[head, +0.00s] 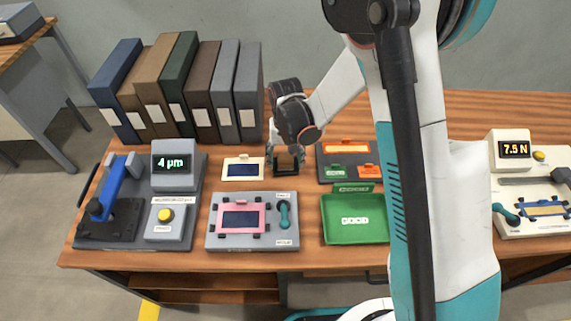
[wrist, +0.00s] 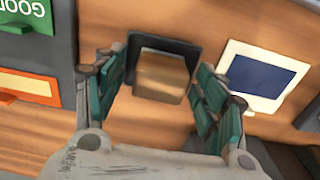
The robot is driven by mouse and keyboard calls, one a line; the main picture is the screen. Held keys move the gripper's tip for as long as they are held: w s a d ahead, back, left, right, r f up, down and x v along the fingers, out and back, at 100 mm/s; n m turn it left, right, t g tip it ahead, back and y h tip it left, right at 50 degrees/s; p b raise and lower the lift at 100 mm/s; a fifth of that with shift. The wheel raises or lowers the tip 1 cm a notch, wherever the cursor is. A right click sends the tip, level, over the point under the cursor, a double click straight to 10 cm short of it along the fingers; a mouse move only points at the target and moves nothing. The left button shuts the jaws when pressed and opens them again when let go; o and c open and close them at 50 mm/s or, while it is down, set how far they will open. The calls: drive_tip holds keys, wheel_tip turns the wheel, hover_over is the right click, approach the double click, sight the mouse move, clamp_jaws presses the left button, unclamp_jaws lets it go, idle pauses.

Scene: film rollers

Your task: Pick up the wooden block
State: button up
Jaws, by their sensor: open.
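The wooden block (wrist: 160,76) is a plain brown block in a small dark holder (wrist: 140,44) on the table, seen in the wrist view. In the head view the dark holder (head: 286,171) stands between the cream-framed card and the green and orange panel, and the block is mostly covered by my gripper. My gripper (wrist: 164,92) is open in the wrist view, with its teal-padded fingers on either side of the block and nothing held. In the head view my gripper (head: 286,150) is just above the holder. I cannot tell whether the fingers touch the block.
A cream-framed card (head: 243,168) lies left of the holder and a panel with green and orange parts (head: 346,161) right of it. Several binders (head: 180,90) stand behind. A grey fixture (head: 252,221) and a green tray (head: 355,233) are in front.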

sight(286, 156)
drive_tip(key=shift+f, duration=0.3)
drive_tip(key=shift+r, duration=0.1)
drive_tip(key=c, duration=1.2)
drive_tip(key=shift+o, duration=0.2)
wheel_tip(286, 156, up, 20)
drive_tip(key=p, duration=0.6)
